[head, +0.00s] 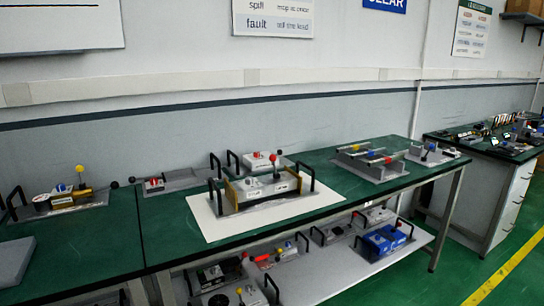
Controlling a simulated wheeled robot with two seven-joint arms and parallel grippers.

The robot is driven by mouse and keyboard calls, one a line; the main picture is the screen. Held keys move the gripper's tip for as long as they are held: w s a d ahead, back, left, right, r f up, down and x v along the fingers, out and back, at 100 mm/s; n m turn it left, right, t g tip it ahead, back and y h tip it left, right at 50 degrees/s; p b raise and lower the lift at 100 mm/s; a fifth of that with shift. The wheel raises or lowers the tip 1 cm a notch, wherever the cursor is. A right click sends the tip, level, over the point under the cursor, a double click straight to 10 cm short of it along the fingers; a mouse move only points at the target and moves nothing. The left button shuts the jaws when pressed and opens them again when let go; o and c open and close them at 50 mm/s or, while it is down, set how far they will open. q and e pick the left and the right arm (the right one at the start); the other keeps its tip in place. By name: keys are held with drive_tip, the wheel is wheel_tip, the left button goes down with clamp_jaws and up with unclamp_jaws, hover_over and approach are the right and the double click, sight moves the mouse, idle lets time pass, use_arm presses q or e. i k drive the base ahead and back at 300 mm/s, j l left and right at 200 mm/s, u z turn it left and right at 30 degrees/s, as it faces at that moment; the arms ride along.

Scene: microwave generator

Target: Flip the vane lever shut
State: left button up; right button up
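A bench unit with a pale grey box (262,186), brass-coloured sides and black handles stands on a white mat (212,226) on the green table. A small lever with a black ball (276,174) stands up from the box. Which part is the vane lever, and its exact position, is too small to tell. Neither of my grippers is in view.
Behind it stands another unit with a red knob (272,157). A unit with a yellow ball lever (79,169) is at the left, and a rod unit (368,160) at the right. The table's left front is mostly clear.

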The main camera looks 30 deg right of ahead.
sight(273, 158)
drive_tip(key=i+l+z, duration=0.1)
drive_tip(key=i+l, duration=0.15)
drive_tip(key=l, duration=0.35)
drive_tip(key=i+l+z, duration=0.1)
drive_tip(key=i+l, duration=0.2)
drive_tip(key=l, duration=0.25)
drive_tip(key=i+l+z, duration=0.1)
drive_tip(key=i+l, duration=0.2)
drive_tip(key=l, duration=0.25)
drive_tip(key=i+l+z, duration=0.15)
drive_tip(key=i+l, duration=0.2)
drive_tip(key=l, duration=0.15)
drive_tip(key=i+l+z, duration=0.1)
drive_tip(key=i+l, duration=0.25)
drive_tip(key=l, duration=0.15)
